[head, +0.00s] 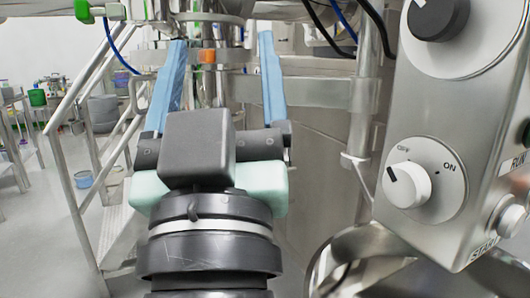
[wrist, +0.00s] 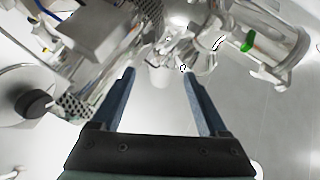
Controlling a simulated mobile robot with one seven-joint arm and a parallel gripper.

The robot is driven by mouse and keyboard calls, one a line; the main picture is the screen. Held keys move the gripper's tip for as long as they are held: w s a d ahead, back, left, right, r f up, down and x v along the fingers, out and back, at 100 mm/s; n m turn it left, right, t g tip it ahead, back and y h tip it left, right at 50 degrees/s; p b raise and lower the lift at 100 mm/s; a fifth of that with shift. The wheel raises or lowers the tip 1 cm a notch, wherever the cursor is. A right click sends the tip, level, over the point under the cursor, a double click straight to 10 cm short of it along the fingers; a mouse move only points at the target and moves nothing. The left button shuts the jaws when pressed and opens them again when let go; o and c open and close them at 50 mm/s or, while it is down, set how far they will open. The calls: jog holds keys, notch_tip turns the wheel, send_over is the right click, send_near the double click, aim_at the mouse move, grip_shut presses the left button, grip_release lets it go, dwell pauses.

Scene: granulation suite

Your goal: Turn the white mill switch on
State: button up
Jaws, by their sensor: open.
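The white mill switch (head: 407,185) is a round knob on a metal control panel at the right of the head view. Its dark pointer mark sits on the side of the OFF label, and the ON label is to its upper right. My gripper (head: 222,85) is left of the panel, well apart from the switch. Its two blue fingers are spread and empty. In the wrist view my gripper (wrist: 160,88) also shows wide open with nothing between the fingers. I cannot make out the white switch in the wrist view.
A larger black knob (head: 438,16) sits above the switch, and a START button (head: 507,216) is at the panel's lower right. A vertical metal pipe (head: 366,95) stands between my gripper and the panel. Metal stairs with railings (head: 75,185) are at the left.

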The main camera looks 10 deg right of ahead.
jog(key=w+f+n+g+h+p, duration=0.3)
jog(key=w+f+n+g+p, duration=0.3)
jog(key=w+p, duration=0.35)
jog(key=n+g+h+p, duration=1.3)
jog(key=n+h+p, duration=0.15)
jog(key=p, duration=1.45)
send_near(398, 190)
jog(key=shift+n+y, duration=0.25)
jog(key=shift+y, duration=0.2)
jog(key=p+x, duration=0.1)
jog(key=x, duration=0.2)
jog(key=p+x, duration=0.1)
jog(key=x, duration=0.1)
jog(key=p+x, duration=0.1)
jog(key=x, duration=0.2)
jog(key=shift+d+r, duration=0.3)
jog(key=shift+r, duration=0.1)
